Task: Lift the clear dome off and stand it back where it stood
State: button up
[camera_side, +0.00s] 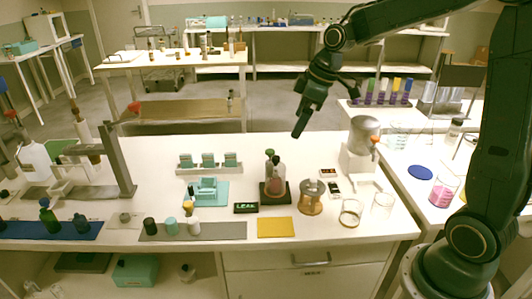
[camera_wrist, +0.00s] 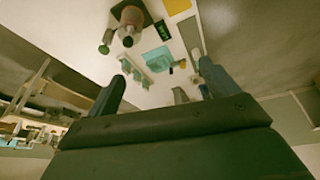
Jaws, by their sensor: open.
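The clear dome (camera_side: 276,180) stands on a dark square base (camera_side: 264,198) near the middle of the white table, with something pinkish showing inside it. In the wrist view the dome (camera_wrist: 131,18) shows at the top, on its dark base. A green-topped bottle (camera_side: 269,157) stands close behind the dome and partly overlaps its outline. My gripper (camera_side: 299,130) hangs in the air above and behind the dome, to its right. In the wrist view my gripper (camera_wrist: 162,85) has its two fingers wide apart with nothing between them. The dome is clear of both fingers.
A wooden-based round holder (camera_side: 311,203) stands right of the dome, and a white dispenser (camera_side: 361,155) further right. A small display (camera_side: 246,208) and a yellow mat (camera_side: 275,228) lie in front. A teal tray (camera_side: 206,193) with a teal block is to the left.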

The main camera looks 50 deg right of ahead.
aim_at(279, 157)
jog(key=w+d+f+n, duration=0.1)
jog(key=w+d+f, duration=0.2)
jog(key=w+f, duration=0.1)
jog(key=w+d+f+n+y, duration=0.1)
jog(key=w+d+f, duration=0.3)
jog(key=f, duration=0.3)
jog(key=shift+d+f+n+y, duration=0.2)
jog(key=shift+d+n+y, duration=0.05)
jog(key=shift+n+y, duration=0.05)
jog(key=shift+w+f, duration=0.1)
jog(key=shift+x, duration=4.2)
jog(key=shift+s+x, duration=0.15)
jog(key=shift+x, duration=1.15)
jog(key=shift+s+x, duration=0.15)
jog(key=shift+x, duration=1.1)
jog(key=shift+f, duration=0.15)
jog(key=shift+c, duration=0.5)
jog(key=c, duration=1.1)
